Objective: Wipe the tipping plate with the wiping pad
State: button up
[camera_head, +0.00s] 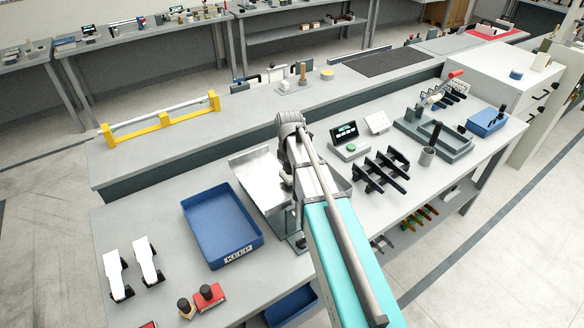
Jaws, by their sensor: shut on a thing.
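The tipping plate (256,172) is a shiny metal sheet with raised edges, mounted on a stand in the middle of the bench. My arm crosses in front of its right part. My gripper (287,176) is low over the plate's right side, mostly hidden behind my wrist and arm. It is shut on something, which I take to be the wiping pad. The pad itself is hidden, and I cannot tell whether it touches the plate.
A blue bin marked KEEP (246,243) stands just left of the plate. A small display (344,133) and a black rack (381,170) stand to the right. Two white clamp-like tools (117,275) and a red block (209,296) lie at front left. A raised shelf (240,108) runs behind.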

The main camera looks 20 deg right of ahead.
jog(key=shift+r+p, duration=1.85)
jog(key=shift+r, duration=0.3)
jog(key=shift+r+p, duration=1.45)
jog(key=shift+p, duration=0.05)
